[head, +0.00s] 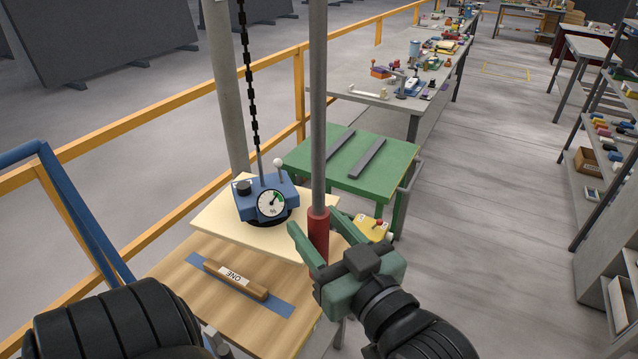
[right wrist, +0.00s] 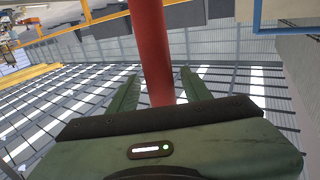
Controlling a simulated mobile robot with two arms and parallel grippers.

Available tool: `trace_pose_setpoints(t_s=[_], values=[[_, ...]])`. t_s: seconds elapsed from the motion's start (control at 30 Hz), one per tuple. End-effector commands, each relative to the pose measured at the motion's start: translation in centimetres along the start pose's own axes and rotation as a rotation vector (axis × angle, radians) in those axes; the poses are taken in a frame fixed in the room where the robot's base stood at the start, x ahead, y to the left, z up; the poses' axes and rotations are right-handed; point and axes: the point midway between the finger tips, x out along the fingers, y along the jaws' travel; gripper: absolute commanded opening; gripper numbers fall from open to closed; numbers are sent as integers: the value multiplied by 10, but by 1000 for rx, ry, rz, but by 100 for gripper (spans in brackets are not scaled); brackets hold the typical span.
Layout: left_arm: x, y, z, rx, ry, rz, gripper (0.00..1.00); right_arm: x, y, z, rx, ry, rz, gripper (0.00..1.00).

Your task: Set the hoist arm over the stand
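A grey upright bar with a red grip (head: 318,232) hangs down in the middle; I take it as the hoist arm's handle. My right gripper (head: 328,232) is open, its green fingers on either side of the red grip. In the right wrist view the red grip (right wrist: 152,50) passes between the fingers, with a gap at the right finger. A blue block with a dial (head: 254,200) is at the lower end of a black chain (head: 250,95), above a cream board (head: 215,222). A green stand (head: 375,180) with two dark bars is behind. My left gripper is not in view.
A wooden table (head: 180,265) in front holds a bar marked ONE (head: 235,279) on a blue strip. A yellow box (head: 374,229) is right of the grip. Yellow railing (head: 130,125) runs along the left. Shelves (head: 605,170) stand right; the floor between is clear.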

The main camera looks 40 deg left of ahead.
Motion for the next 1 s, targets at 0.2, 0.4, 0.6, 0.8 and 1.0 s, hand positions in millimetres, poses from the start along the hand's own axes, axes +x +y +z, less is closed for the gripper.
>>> trace_pose_setpoints(t_s=[0.2,0.4,0.6,0.8,1.0], values=[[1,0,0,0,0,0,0,-1,0,1,1,-2,0,49],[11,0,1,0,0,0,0,-24,1,4,-1,-1,0,49],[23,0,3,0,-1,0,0,-58,0,4,-2,-1,1,49],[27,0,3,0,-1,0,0,-76,0,2,1,-1,0,49],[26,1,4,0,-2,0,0,-78,0,0,1,-1,0,49]])
